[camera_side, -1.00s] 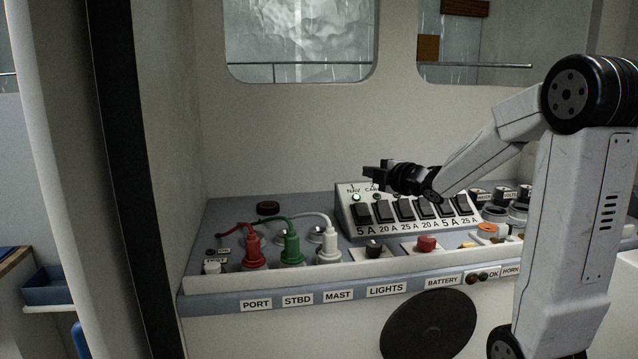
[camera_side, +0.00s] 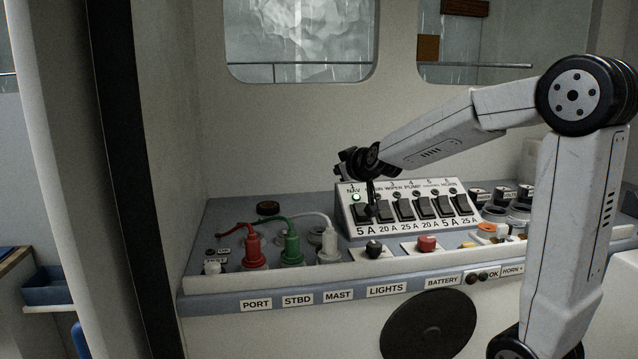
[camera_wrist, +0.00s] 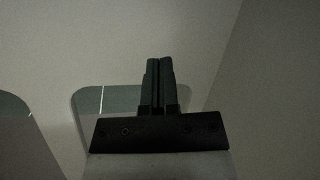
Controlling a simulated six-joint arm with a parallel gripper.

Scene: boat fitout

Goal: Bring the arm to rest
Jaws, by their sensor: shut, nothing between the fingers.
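My gripper (camera_side: 352,163) is above the left end of the sloped switch panel (camera_side: 345,224) in the side view. It appears dark and small there, and its fingertips are hard to make out. In the wrist view my gripper (camera_wrist: 158,64) has its two dark fingers together with nothing between them. My arm reaches left from the elbow at the right, over the panel. The upper left part of the panel's labels is partly hidden by my wrist.
Red (camera_side: 253,249), green (camera_side: 291,247) and white (camera_side: 329,245) plugs with cables stand on the console left of the panel. A black knob (camera_side: 374,248) and a red knob (camera_side: 426,244) sit in front.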

